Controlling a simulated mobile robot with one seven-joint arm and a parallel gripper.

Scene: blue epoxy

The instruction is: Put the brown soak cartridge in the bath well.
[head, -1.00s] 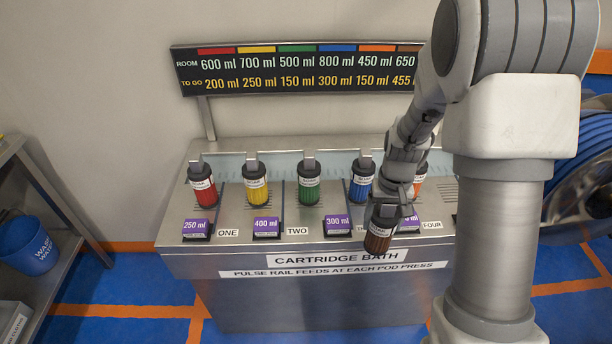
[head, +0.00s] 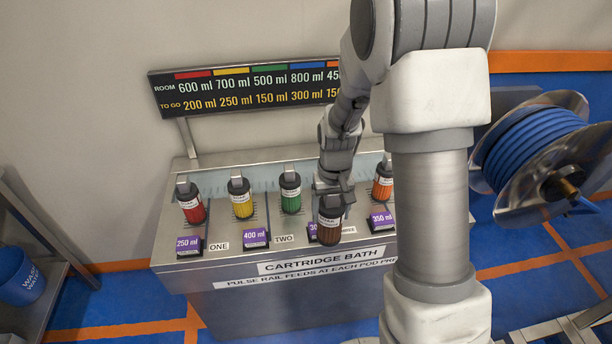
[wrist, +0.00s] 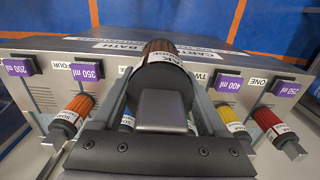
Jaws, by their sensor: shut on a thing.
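The brown soak cartridge (head: 330,222) has a dark cap end and a white label. My gripper (head: 331,190) is shut on it and holds it above the front of the steel cartridge bath (head: 290,305), in front of a purple tag that it partly covers. In the wrist view my gripper (wrist: 161,85) grips the cap end of the cartridge (wrist: 158,50), whose brown ribbed end points away toward the bath's front edge. A pale water strip (head: 222,180) runs along the back of the bath; my arm hides its right part. I cannot tell the brown cartridge's well.
Red (head: 192,208), yellow (head: 241,203), green (head: 290,199) and orange (head: 382,186) cartridges stand along the bath. A blue one is mostly hidden behind my gripper. Purple volume tags (head: 256,237) line the front. A blue hose reel (head: 540,145) stands at right, a shelf with a bucket (head: 22,280) at left.

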